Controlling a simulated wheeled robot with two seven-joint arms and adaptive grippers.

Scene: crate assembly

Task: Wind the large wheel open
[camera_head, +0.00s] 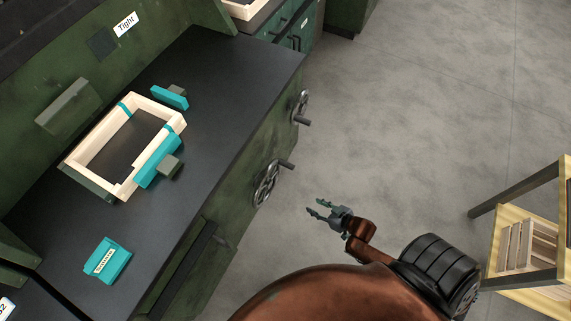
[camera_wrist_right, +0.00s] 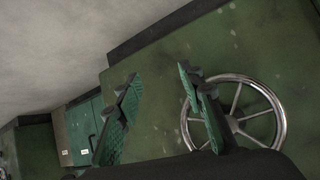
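The large wheel (camera_head: 265,184) is a grey metal handwheel on the green front of the bench, with a crank handle (camera_head: 287,165) sticking out at its upper right. My right gripper (camera_head: 322,209) is in front of and to the right of the wheel, apart from it. Its two fingers (camera_wrist_right: 162,108) are spread open with nothing between them. In the right wrist view a spoked wheel (camera_wrist_right: 233,122), apparently the large one, lies partly behind the right finger, and its crank handle is not visible. My left gripper is not in view.
A smaller wheel (camera_head: 303,104) sits farther along the same bench front. On the dark bench top (camera_head: 245,75) are a wooden crate frame (camera_head: 87,142) between teal clamps and a teal box (camera_head: 108,262). A wooden rack (camera_head: 508,222) stands at right. The floor (camera_head: 420,110) between is clear.

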